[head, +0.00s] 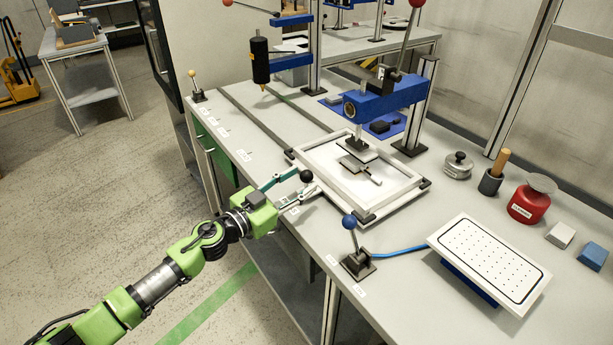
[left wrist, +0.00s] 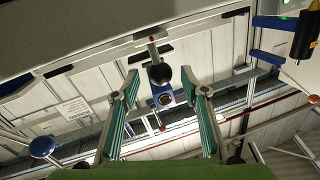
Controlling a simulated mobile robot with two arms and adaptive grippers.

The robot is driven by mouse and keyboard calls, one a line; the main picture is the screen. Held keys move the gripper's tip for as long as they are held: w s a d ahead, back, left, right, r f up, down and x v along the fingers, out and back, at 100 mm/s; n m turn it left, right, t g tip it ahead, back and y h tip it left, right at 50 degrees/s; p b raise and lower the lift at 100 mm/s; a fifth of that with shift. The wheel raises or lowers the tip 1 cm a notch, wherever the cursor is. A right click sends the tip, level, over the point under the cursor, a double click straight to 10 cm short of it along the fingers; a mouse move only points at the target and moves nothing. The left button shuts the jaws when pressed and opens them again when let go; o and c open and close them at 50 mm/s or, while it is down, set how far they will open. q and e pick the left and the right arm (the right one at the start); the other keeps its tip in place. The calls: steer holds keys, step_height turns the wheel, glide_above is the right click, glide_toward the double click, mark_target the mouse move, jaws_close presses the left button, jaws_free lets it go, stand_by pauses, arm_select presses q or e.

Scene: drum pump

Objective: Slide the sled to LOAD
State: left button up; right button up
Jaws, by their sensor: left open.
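The sled is a white rectangular frame (head: 395,196) with dark corner pieces, lying flat on the bench under the blue press (head: 385,100). A black ball knob (head: 306,176) is at its near left side; it also shows in the left wrist view (left wrist: 160,75). My left gripper (head: 303,184) is open, with its green-padded fingers to either side of the knob. In the left wrist view the knob appears between the fingertips with gaps on both sides. Small white labels (head: 245,155) line the bench's front edge, too small to read; I cannot tell which is LOAD. My right gripper is not in view.
A blue-knobbed lever (head: 349,222) stands on the bench (head: 420,310) right of the sled. A black hanging tool (head: 260,60) is at the back left. The bench left of the sled looks largely clear.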

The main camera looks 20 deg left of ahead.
mark_target(307, 177)
arm_select(q)
steer(key=shift+x, duration=1.6)
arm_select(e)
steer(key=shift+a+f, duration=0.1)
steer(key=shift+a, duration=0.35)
arm_select(q)
jaws_close()
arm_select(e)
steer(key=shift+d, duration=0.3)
arm_select(q)
steer(key=shift+w+a, duration=0.1)
steer(key=shift+a, duration=0.05)
